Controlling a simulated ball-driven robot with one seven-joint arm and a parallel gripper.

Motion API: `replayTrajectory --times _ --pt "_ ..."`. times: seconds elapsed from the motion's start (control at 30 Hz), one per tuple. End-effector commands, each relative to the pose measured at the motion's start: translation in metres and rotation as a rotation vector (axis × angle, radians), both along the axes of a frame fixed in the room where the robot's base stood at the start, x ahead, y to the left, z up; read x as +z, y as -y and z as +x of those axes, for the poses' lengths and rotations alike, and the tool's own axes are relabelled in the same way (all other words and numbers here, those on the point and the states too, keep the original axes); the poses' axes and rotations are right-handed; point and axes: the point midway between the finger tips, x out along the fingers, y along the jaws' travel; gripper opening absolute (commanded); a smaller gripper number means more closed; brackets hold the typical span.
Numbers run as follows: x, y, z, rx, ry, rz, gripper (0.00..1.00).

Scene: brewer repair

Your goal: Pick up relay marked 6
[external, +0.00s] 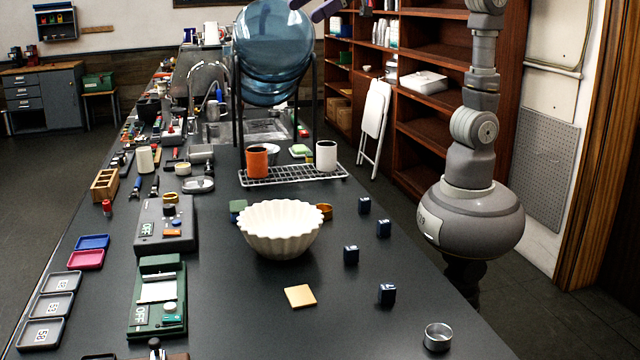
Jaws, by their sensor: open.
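Several small dark blue relay blocks stand on the black bench, right of the white bowl: a back one (364,206), one to its right (384,229), one nearer the front (351,255) and the frontmost (387,294). They carry small white marks. I cannot read which one is marked 6. My gripper (312,8) shows only in part as purple fingers at the top edge, cut off by the frame. It is open, high above the bench and well away from the blocks. Nothing shows between the visible fingers.
A white fluted bowl (280,232) stands left of the blocks. An orange mug (257,161) and a white mug (326,155) stand on a wire rack behind. A metal tin (437,337) and a tan tile (300,296) are in front. Green and grey devices fill the left side.

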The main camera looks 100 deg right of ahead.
Motion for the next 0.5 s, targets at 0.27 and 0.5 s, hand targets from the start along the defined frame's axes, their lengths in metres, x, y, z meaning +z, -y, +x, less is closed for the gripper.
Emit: replayTrajectory --times 0.27,0.5 --pt "0.094 0.061 -0.08 -0.208 0.3 0.266 0.91" --pt "0.105 0.065 -0.088 -0.222 0.326 0.291 0.53"
